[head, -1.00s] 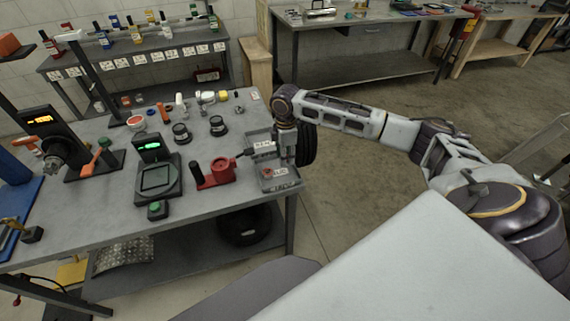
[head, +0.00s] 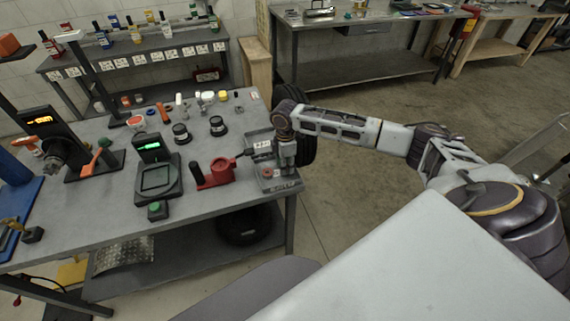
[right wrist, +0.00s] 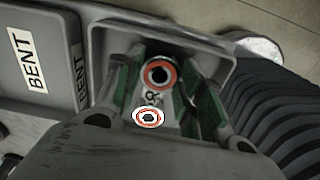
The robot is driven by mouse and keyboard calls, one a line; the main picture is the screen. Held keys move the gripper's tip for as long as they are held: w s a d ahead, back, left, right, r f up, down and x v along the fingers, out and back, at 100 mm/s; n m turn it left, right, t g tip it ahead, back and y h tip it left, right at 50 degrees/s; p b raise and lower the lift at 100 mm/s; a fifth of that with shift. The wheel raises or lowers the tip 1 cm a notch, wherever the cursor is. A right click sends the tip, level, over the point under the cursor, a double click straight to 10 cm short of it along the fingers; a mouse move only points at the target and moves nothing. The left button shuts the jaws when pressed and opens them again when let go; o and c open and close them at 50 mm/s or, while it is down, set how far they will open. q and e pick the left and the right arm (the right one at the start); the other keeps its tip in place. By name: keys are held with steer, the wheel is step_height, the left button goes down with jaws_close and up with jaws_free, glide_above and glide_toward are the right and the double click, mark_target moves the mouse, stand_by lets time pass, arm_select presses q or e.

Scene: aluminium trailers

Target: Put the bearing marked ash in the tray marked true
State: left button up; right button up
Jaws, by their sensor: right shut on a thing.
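My right gripper (head: 286,167) reaches down over the near grey tray (head: 281,187) at the table's right corner. A second red-ringed bearing (right wrist: 147,117) with a white rim shows lower between the fingers and appears to lie in the tray. No marking on either bearing is readable. The near tray's label is mostly covered by the gripper. The neighbouring tray (head: 257,135) bears the label BENT (right wrist: 28,60). My left gripper is out of view.
A red fixture (head: 217,173) stands left of the trays, beside a black device with a green display (head: 152,147). Two dark round parts (head: 217,126) and several small items are farther back.

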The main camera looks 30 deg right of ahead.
steer(key=o, duration=1.1)
steer(key=shift+f, duration=0.1)
steer(key=shift+o, duration=0.2)
step_height(320, 180, up, 12)
steer(key=shift+b, duration=0.3)
stand_by(0.7)
